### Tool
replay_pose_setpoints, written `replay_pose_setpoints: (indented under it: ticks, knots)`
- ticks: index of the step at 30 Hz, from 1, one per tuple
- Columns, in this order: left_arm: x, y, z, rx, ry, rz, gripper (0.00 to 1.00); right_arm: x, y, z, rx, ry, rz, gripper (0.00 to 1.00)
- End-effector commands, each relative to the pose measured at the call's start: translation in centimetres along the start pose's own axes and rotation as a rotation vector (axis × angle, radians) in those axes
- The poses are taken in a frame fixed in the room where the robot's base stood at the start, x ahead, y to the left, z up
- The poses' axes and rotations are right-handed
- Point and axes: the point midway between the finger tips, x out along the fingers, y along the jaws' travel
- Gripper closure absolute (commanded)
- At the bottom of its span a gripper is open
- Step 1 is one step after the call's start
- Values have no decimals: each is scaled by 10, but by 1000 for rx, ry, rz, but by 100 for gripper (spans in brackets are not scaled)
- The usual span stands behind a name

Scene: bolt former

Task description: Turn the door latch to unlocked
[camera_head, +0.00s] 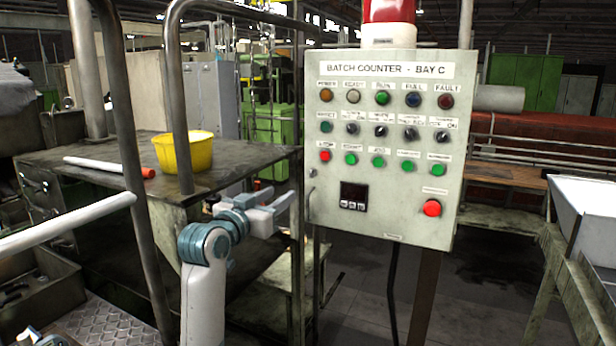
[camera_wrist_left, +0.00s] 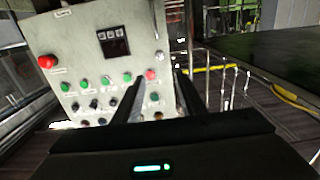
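The grey control cabinet (camera_head: 385,222) labelled "BATCH COUNTER - BAY C" stands right of centre in the head view. A small metal latch (camera_head: 312,174) sits on the left edge of its door; its exact angle is too small to read. The latch also shows as a bright metal piece (camera_wrist_left: 159,56) in the wrist view, where the cabinet appears upside down. My left gripper (camera_head: 284,205) is just left of the cabinet's left edge, a little below the latch and apart from it. In the wrist view its two fingers (camera_wrist_left: 162,98) are spread with nothing between them.
The door carries rows of buttons and switches, a dark display (camera_head: 354,197) and a red button (camera_head: 432,208). A metal post (camera_head: 178,100) and a dark bench (camera_head: 75,152) with a yellow bucket (camera_head: 184,153) stand at the left. A white hopper (camera_head: 590,205) is at the right.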

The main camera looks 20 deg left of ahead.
Motion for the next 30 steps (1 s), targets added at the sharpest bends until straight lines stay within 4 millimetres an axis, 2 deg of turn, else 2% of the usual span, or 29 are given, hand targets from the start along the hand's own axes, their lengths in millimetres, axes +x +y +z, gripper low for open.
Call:
replay_pose_setpoints:
  ticks: [5,11,30]
  knots:
    - [7,0,-1,-1,-1,0,63,-4,0,0,0,0,0,69]
    - [27,1,-2,-3,-2,1,63,-13,0,-1,0,0,0,69]
    - [128,0,-3,-3,-3,1,63,-57,1,-5,0,0,0,69]
